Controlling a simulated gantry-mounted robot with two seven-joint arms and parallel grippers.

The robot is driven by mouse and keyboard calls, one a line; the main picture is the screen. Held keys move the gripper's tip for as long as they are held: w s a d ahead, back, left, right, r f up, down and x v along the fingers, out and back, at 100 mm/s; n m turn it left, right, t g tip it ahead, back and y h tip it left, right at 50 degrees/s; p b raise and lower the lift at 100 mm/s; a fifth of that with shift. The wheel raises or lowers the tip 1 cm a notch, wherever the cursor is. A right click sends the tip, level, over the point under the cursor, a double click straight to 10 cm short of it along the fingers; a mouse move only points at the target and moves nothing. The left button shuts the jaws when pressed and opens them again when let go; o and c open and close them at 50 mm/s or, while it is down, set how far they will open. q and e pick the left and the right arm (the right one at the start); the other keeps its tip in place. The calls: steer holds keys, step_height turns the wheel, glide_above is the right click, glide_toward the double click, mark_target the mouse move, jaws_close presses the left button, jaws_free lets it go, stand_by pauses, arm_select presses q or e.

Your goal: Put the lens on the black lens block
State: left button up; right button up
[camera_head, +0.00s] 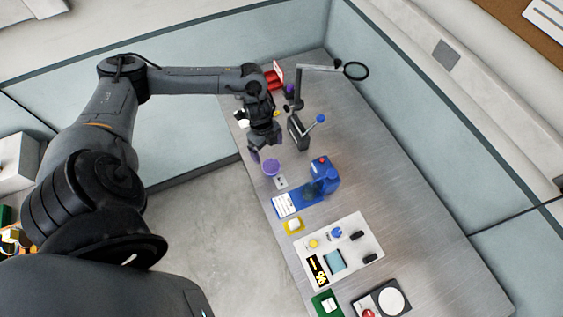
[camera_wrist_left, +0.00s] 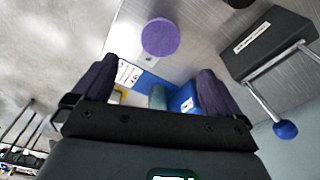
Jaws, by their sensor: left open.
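A round purple disc (camera_head: 271,167), which may be the lens, lies near the left edge of the grey table. It also shows in the left wrist view (camera_wrist_left: 160,37), beyond the fingertips. A black block (camera_head: 298,134) with a metal lever and a blue knob stands right of the disc. In the left wrist view the black block (camera_wrist_left: 265,45) bears a small white label that I cannot read. I cannot tell whether it is the lens block. My left gripper (camera_head: 264,147) has purple fingertips, open and empty, just above the disc in the head view. My right gripper is out of view.
A blue device (camera_head: 323,176) on a blue base stands below the disc. A white tray (camera_head: 359,221) with small parts lies further down. A magnifier arm (camera_head: 318,68) and a red bin (camera_head: 271,81) stand at the back. The table's right side (camera_head: 410,190) is clear.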

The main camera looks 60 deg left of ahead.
mark_target(271, 166)
arm_select(q)
steer(key=f, duration=0.3)
steer(key=shift+s+d+f, duration=0.1)
steer(key=shift+d+f, duration=0.15)
steer(key=shift+f, duration=0.05)
steer(key=shift+w+d+f+p, duration=0.15)
steer(key=shift+f+p, duration=0.05)
steer(key=shift+f, duration=1.35)
steer(key=shift+w+d+f+p, duration=0.1)
steer(key=shift+f+p, duration=0.05)
steer(key=shift+f, duration=1.35)
steer(key=c, duration=1.1)
steer(key=shift+c, duration=0.2)
steer(key=shift+r, duration=0.15)
